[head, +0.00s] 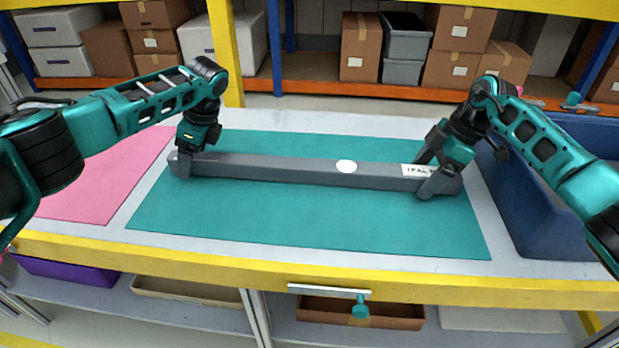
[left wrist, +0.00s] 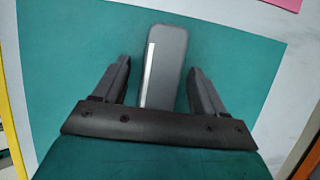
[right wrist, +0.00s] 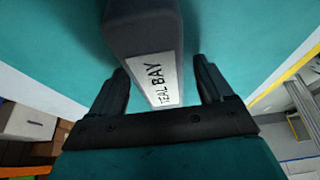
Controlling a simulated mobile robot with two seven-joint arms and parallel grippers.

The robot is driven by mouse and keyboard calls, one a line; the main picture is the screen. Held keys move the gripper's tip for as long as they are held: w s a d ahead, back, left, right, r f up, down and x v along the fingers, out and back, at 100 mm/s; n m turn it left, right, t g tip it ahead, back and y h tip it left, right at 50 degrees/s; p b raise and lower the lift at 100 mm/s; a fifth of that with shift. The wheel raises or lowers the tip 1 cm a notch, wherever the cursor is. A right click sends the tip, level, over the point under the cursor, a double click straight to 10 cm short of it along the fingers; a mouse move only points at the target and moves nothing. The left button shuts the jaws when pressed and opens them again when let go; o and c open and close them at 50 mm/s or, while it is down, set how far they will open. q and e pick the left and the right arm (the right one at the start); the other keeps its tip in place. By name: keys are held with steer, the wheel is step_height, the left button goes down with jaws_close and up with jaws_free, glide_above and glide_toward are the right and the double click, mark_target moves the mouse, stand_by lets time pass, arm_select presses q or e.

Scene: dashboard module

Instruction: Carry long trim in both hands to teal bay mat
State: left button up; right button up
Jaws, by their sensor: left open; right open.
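The long grey trim (head: 300,170) lies across the teal bay mat (head: 300,220). It has a white oval spot near its middle and a white label near its right end. My left gripper (head: 186,160) is open, with its fingers around the trim's left end. In the left wrist view the trim (left wrist: 164,65) shows between the parted fingers, with gaps on both sides. My right gripper (head: 432,180) is open around the right end. In the right wrist view the trim's label (right wrist: 158,80) reads "TEAL BAY" between the parted fingers.
A pink mat (head: 95,185) lies to the left on the table. A blue bin (head: 550,200) stands at the right, close to my right arm. The table's yellow front edge (head: 200,262) runs below the mat. Shelves with boxes (head: 360,45) stand behind.

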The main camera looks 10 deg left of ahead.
steer(key=shift+d+r, duration=0.15)
steer(key=shift+r, duration=0.15)
arm_select(q)
steer(key=v, duration=1.1)
steer(key=shift+r, duration=0.15)
arm_select(e)
steer(key=v, duration=1.1)
steer(key=shift+r, duration=0.2)
arm_select(q)
steer(key=shift+d, duration=0.15)
